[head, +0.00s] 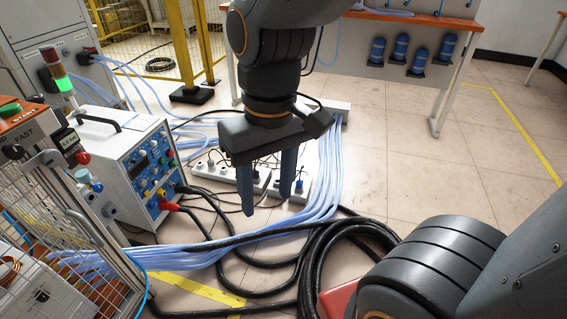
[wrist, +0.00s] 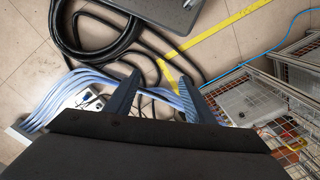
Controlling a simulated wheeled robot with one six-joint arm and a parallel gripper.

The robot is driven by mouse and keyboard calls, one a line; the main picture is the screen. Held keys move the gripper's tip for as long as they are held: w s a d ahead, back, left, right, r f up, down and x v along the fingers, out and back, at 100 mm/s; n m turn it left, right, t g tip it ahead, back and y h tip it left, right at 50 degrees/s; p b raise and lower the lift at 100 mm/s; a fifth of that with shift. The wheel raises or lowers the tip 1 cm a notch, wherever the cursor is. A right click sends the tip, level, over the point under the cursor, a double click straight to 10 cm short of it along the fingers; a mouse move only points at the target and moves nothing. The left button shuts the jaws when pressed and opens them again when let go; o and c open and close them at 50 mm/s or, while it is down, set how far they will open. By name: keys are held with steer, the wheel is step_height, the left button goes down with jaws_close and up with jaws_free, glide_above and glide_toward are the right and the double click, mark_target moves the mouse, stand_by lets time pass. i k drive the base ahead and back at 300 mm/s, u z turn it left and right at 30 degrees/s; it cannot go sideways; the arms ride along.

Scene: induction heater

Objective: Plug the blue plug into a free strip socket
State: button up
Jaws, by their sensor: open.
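A white power strip (head: 230,175) lies on the floor in the middle of the head view, with several dark plugs and cords on it. A small blue plug (head: 299,186) shows at its right end; I cannot tell whether it is seated in a socket. My gripper (head: 267,205) points down in front of the strip, open, with nothing between its fingers, which hide part of the strip. In the wrist view my open fingers (wrist: 158,80) hang over cables, and part of a white strip (wrist: 88,99) shows left of them. Free sockets are too small to make out.
A bundle of pale blue cables (head: 328,165) curves around the strip. Thick black cables (head: 325,250) coil in front. A white power unit (head: 125,170) and a wire cage (head: 60,195) stand left. A workbench (head: 400,60) stands behind. Floor at right is clear.

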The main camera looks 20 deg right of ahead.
mark_target(299, 183)
steer(key=k, duration=0.65)
steer(key=z, duration=0.2)
steer(key=i, duration=0.4)
steer(key=z, duration=0.7)
steer(key=i, duration=1.6)
steer(key=z, duration=0.15)
